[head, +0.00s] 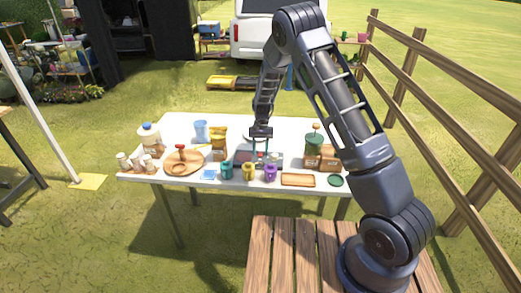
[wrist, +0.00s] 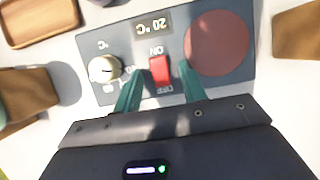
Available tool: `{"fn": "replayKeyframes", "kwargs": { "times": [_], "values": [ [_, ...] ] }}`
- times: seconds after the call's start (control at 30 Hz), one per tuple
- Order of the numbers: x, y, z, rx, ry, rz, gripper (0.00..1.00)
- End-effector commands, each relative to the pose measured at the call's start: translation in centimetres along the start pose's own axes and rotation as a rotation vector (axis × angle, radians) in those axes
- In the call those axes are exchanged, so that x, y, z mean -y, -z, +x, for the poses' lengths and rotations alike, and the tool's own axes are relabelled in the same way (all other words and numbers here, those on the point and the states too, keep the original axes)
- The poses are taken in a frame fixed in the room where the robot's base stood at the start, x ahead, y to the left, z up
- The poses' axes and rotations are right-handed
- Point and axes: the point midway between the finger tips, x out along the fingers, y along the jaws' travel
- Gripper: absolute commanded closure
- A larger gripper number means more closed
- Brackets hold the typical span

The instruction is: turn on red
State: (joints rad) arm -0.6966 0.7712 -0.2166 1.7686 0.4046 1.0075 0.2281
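A red rocker switch (wrist: 160,73) sits on a dark grey hot plate panel (wrist: 232,90) in the wrist view. Its ON and OFF labels read upside down, ON above it and OFF below. Which side is pressed I cannot tell. My gripper (wrist: 161,80) is open, with one teal finger on each side of the switch and nothing held. Whether a fingertip touches the panel is unclear. In the head view my gripper (head: 260,155) points down over the table, and the fingers partly hide the panel.
The panel also has a dial (wrist: 106,68), a display (wrist: 152,27) reading 20 °C and a round reddish plate (wrist: 216,43). Wooden trays lie nearby. On the white table (head: 180,126) stand small pots, jars, a wooden plate (head: 190,166) and a blue cup (head: 201,131).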

Motion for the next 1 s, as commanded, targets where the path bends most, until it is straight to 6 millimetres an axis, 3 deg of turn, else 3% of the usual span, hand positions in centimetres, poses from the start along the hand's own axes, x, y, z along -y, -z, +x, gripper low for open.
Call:
{"fn": "replayKeyframes", "kwargs": {
  "times": [0.03,0.2,0.43,1.0],
  "values": [
    [0.0,0.0,0.0,0.0,0.0,0.0,0.68],
    [0.0,0.0,0.0,0.0,0.0,0.0,1.0],
    [0.0,-0.2,0.0,-0.03,0.0,0.0,1.0],
    [0.0,-1.0,0.2,-0.323,0.0,0.0,1.0]
  ]
}}
